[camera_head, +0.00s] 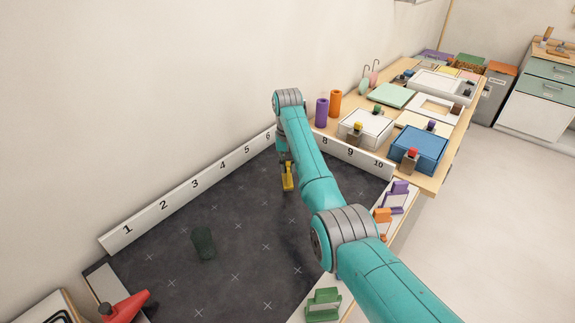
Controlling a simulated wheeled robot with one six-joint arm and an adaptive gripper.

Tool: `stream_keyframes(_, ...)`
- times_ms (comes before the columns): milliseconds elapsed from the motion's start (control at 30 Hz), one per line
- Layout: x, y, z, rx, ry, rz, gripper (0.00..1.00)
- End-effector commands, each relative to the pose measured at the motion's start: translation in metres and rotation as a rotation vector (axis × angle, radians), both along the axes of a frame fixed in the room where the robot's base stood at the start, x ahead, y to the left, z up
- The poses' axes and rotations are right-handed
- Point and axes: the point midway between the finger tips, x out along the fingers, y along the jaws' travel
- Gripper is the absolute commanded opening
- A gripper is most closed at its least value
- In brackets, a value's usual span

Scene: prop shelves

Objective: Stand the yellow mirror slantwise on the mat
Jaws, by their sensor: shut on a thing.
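The yellow mirror (288,183) is at the far part of the dark mat (240,225), held below my gripper (286,163). My gripper points down and is shut on the mirror's upper part. The mirror looks small and narrow from here, and its lower end shows against the mat. I cannot tell whether it touches the mat or hangs just above it, nor its exact slant. My arm hides part of the mat to the right of the mirror.
A dark green cylinder (203,243) stands on the mat at left. Numbered white strips (190,190) edge the mat's back. Purple (397,196), orange (382,215) and green (323,304) stands line the right edge. A red object (125,306) lies at lower left.

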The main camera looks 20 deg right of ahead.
Motion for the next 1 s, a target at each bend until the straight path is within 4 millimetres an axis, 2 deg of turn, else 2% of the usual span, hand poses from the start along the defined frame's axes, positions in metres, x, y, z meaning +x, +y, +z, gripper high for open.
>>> stream_keyframes(600, 0.0, 0.0, -0.0064, 0.0, 0.0, 0.0, 0.0)
stream_keyframes(633, 0.0, 0.0, -0.0063, 0.0, 0.0, 0.0, 0.19)
stream_keyframes(733, 0.0, 0.0, -0.0063, 0.0, 0.0, 0.0, 0.44)
stream_keyframes(1000, -0.0002, -0.0001, -0.0067, 0.0, 0.001, 0.0, 0.44)
